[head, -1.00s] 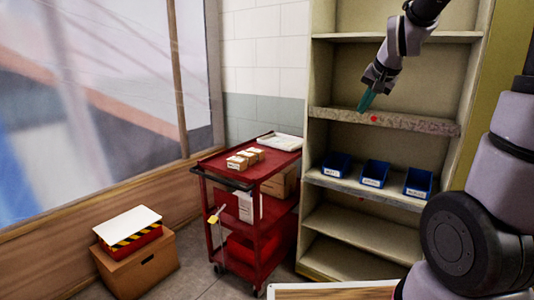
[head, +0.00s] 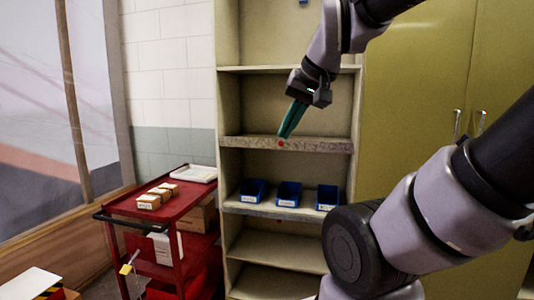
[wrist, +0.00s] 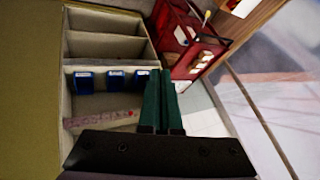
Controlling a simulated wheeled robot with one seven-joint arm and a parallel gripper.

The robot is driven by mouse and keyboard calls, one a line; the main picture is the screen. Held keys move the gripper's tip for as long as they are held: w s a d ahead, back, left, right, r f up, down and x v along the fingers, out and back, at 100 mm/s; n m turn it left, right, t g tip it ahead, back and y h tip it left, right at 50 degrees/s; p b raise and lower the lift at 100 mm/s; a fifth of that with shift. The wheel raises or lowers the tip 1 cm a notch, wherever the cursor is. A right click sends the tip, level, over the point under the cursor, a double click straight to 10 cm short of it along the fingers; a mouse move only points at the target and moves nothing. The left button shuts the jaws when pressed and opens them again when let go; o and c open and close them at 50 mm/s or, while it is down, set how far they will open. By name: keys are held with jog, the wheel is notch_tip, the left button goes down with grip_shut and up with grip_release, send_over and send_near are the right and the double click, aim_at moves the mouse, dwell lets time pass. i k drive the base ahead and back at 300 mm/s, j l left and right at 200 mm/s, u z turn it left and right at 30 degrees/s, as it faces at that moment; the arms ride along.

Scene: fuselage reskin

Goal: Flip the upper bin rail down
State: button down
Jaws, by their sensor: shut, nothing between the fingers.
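The upper bin rail (head: 318,146) is a grey speckled strip along the front edge of a middle shelf. The rail also shows in the wrist view (wrist: 105,117), left of my fingers. My gripper (head: 284,135) has green fingers, closed together and empty, pointing down. In the head view its tips overlap the rail just above the red dot; I cannot tell whether they touch it. In the wrist view the fingers (wrist: 161,75) point toward the shelf unit's side edge.
Blue bins (head: 289,194) stand on the shelf below, which has a similar speckled front edge (head: 270,211). A red cart (head: 178,211) with small boxes stands left of the shelf unit. A yellow-green cabinet (head: 420,90) stands at right, partly behind my arm.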

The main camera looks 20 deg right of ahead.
aim_at(316, 146)
jog(key=i+l, duration=0.2)
jog(key=i, duration=0.3)
jog(key=i+l, duration=0.15)
jog(key=i, duration=0.35)
